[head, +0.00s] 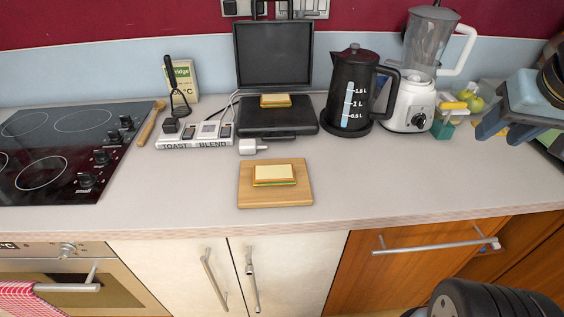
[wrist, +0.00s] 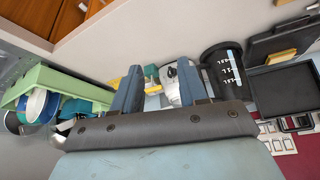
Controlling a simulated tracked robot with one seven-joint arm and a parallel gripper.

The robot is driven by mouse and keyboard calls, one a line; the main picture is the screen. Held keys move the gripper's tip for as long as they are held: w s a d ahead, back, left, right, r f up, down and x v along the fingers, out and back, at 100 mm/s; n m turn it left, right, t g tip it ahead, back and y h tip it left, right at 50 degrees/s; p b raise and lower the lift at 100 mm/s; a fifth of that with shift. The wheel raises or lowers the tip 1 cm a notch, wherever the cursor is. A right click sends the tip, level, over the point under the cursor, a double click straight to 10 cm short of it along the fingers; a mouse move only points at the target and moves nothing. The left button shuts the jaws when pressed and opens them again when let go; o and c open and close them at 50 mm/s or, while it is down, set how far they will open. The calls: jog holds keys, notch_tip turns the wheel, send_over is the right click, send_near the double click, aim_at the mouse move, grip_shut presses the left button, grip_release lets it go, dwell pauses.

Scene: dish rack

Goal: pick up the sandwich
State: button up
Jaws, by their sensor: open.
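One sandwich (head: 275,174), with pale bread and a thin green edge, lies on a wooden board (head: 276,200) at the middle of the counter. A second sandwich (head: 275,101) rests on the black sandwich maker (head: 262,131), whose lid is up; this sandwich also shows at the upper right of the wrist view (wrist: 282,57). My gripper (head: 497,129) is at the right of the head view, well away from both sandwiches. In the wrist view its two blue fingers (wrist: 161,88) are apart, with no object held. The board and its sandwich cannot be made out in the wrist view.
A black kettle (head: 350,92) and a blender (head: 415,98) stand between the sandwich maker and my gripper. The hob (head: 68,150) is at left. A green dish rack (wrist: 70,86) shows in the wrist view. Counter right of the board is clear.

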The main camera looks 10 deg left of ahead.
jog(key=o, duration=0.3)
jog(key=shift+w+a+r, duration=0.1)
jog(key=shift+w+a, duration=0.15)
jog(key=shift+a, duration=0.05)
jog(key=o, duration=0.5)
jog(key=w+a+n, duration=0.1)
jog(key=a+n, duration=0.1)
jog(key=w+a+n+g, duration=0.1)
jog(key=w+a+n, duration=0.1)
jog(key=a, duration=0.1)
jog(key=w+a+n, duration=0.2)
jog(key=a, duration=0.1)
jog(key=shift+g+y, duration=0.3)
jog(key=shift+y, duration=0.1)
jog(key=shift+o, duration=0.2)
jog(key=n+g, duration=0.4)
jog(key=n, duration=1.2)
send_over(272, 171)
jog(key=shift+h, duration=0.4)
jog(key=f, duration=1.4)
jog(key=shift+s+f, duration=0.35)
jog(key=shift+w+f, duration=0.15)
jog(key=shift+f, duration=1.5)
jog(key=shift+w+f, duration=0.15)
jog(key=shift+f, duration=1.5)
